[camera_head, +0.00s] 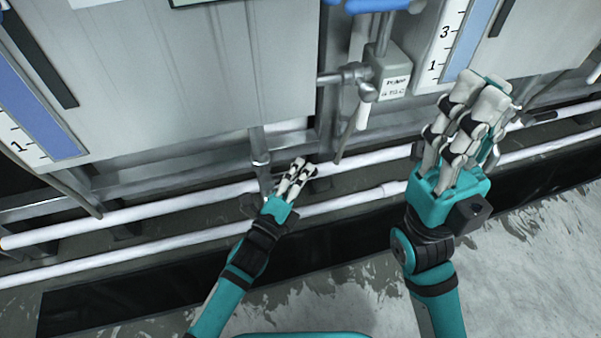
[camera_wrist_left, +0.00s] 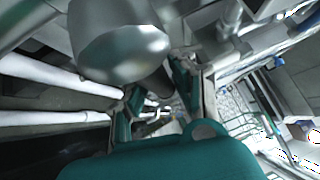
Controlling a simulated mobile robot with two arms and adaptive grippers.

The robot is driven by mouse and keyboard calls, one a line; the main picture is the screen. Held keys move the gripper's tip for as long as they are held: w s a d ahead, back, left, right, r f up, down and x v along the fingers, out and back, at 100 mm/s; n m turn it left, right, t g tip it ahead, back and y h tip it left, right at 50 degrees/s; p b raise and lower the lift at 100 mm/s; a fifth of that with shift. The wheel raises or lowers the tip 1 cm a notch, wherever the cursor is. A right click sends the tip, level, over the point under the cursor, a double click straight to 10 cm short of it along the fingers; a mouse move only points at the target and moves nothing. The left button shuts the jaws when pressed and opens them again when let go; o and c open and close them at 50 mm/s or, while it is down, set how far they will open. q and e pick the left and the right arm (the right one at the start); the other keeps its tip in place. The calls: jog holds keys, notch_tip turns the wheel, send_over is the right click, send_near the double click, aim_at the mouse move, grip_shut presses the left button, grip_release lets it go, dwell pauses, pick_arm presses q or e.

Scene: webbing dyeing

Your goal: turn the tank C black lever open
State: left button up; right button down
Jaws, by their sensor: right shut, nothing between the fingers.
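My left gripper (camera_head: 300,170) is low in front of the tank, beside a vertical metal drain pipe (camera_head: 259,150) and just above the white pipes. In the left wrist view its finger links stand apart, but its tips are hard to make out, so I cannot tell whether it is open or shut. A large rounded metal part (camera_wrist_left: 118,45) is close in front of that wrist camera. A small dark part (camera_head: 250,204) lies left of the gripper; I cannot tell whether it is the black lever. My right gripper (camera_head: 485,88) is shut and empty, raised at the right.
White horizontal pipes (camera_head: 150,212) run along the tank bottoms. A labelled grey box (camera_head: 390,75) and a valve with a hanging handle (camera_head: 362,116) are between the grippers. Blue handles (camera_head: 372,5) are at the top. The wet floor (camera_head: 340,295) in front is clear.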

pick_arm(q)
grip_shut()
